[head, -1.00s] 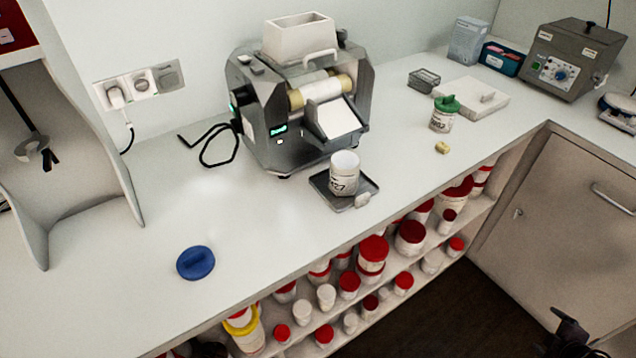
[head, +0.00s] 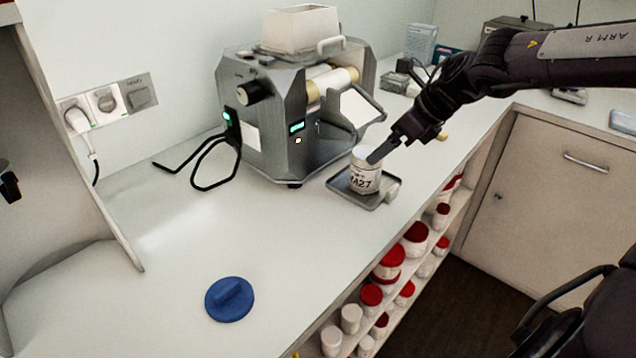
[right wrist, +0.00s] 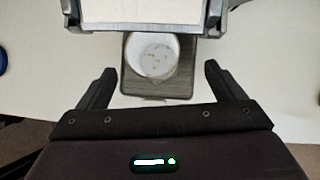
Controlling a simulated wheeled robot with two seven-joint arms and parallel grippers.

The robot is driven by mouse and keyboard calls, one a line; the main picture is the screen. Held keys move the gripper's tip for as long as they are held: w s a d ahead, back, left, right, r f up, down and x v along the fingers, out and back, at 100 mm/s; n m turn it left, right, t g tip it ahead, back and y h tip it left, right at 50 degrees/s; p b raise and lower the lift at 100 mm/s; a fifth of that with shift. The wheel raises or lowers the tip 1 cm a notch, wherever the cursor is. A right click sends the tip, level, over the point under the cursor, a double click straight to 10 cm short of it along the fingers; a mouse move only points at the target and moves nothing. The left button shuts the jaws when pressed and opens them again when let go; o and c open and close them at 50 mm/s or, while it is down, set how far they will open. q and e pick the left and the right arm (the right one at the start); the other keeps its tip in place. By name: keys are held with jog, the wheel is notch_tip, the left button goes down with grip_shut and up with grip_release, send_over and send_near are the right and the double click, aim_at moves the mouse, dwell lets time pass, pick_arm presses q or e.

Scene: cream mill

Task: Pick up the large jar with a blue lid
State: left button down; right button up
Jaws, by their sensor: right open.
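A white open jar (head: 364,180) labelled "27" stands upright without a lid on a small grey tray (head: 345,188) in front of the mill. The blue lid (head: 229,299) lies apart on the counter, lower left in the head view. My right gripper (head: 382,152) is open at the jar's top right, one finger overlapping its rim there. In the right wrist view the gripper (right wrist: 159,70) has its fingers spread, with the jar (right wrist: 152,62) seen from above between their tips; I cannot tell whether they touch it. My left gripper is not in view.
The grey mill (head: 290,120) stands close behind the jar, with a cable on its left. Shelves of red-lidded jars (head: 391,262) lie below the counter edge. A grey panel stands at far left. The counter (head: 200,240) around the blue lid is clear.

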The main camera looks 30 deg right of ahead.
aim_at(366, 164)
jog(key=shift+n+g, duration=0.3)
jog(key=x, duration=0.7)
jog(key=shift+s+a+f+p, duration=0.1)
jog(key=shift+s+a+p, duration=0.1)
jog(key=shift+p, duration=0.2)
jog(key=shift+w+a+f, duration=0.1)
jog(key=shift+w+f, duration=0.15)
jog(key=shift+f, duration=0.1)
jog(key=c, duration=1.1)
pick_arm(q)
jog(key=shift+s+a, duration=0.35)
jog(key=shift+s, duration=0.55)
pick_arm(e)
jog(key=shift+o, duration=0.2)
jog(key=shift+r, duration=0.25)
